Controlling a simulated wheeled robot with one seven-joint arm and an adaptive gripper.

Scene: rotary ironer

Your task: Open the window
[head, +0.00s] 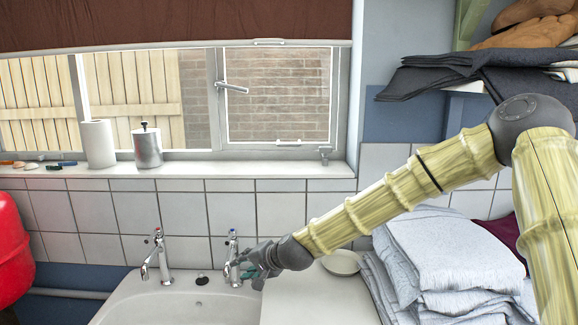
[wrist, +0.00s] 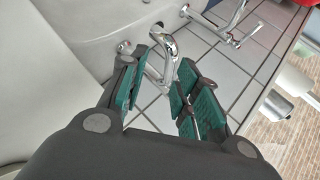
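The window (head: 277,95) is in the wall above the sink in the head view. Its right pane looks shut in its white frame. A metal handle (head: 231,87) sticks out to the right from the pane's left frame, and a small metal fitting (head: 325,154) is at the lower right. My gripper (head: 247,268) is low over the sink, well below the window, beside the right tap (head: 232,262). In the wrist view my gripper (wrist: 166,75) is open, its green pads apart, with the tap (wrist: 160,45) showing between or just beyond them. Contact cannot be told.
A paper roll (head: 98,144) and a metal canister (head: 147,147) stand on the sill (head: 230,169). A left tap (head: 156,257) stands at the sink (head: 180,302). Folded cloths (head: 450,255) lie at the right, below my arm. A dark blind (head: 170,22) hangs above the window.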

